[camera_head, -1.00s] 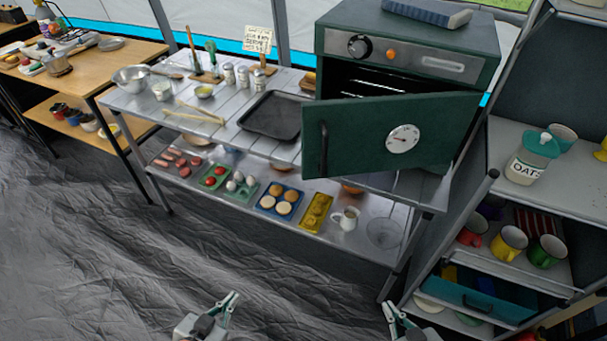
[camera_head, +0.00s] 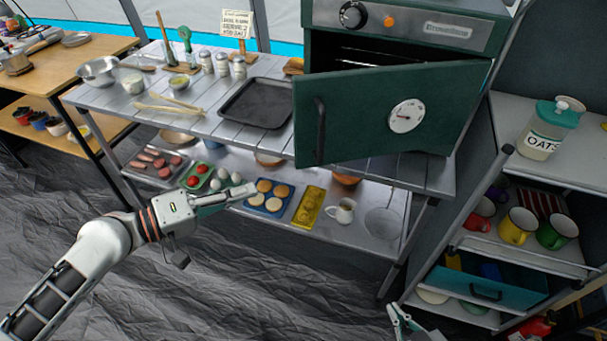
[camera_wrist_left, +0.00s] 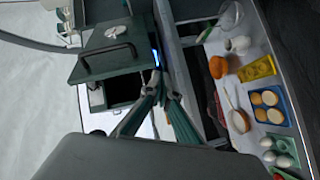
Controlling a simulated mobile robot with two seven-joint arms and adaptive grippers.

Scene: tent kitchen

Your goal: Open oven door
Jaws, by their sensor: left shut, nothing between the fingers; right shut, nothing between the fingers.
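The green oven (camera_head: 470,42) stands on the metal table with its door (camera_head: 370,110) partly open, swung out from the right side. The door carries a round white dial (camera_head: 406,116) and a dark vertical handle (camera_head: 320,132) near its free left edge. My left gripper (camera_head: 252,189) is shut and empty, below and left of the handle and apart from it. In the left wrist view the left fingers (camera_wrist_left: 162,92) point toward the door (camera_wrist_left: 115,38) and its handle (camera_wrist_left: 106,52). My right gripper (camera_head: 398,312) is shut and empty at the bottom edge, mostly out of frame.
A black baking tray (camera_head: 257,103) lies on the tabletop left of the door. The lower shelf holds a blue muffin tray (camera_head: 268,207), a yellow tray (camera_head: 309,207) and a white jug (camera_head: 342,211). A shelf unit with an oats jar (camera_head: 548,130) stands at the right.

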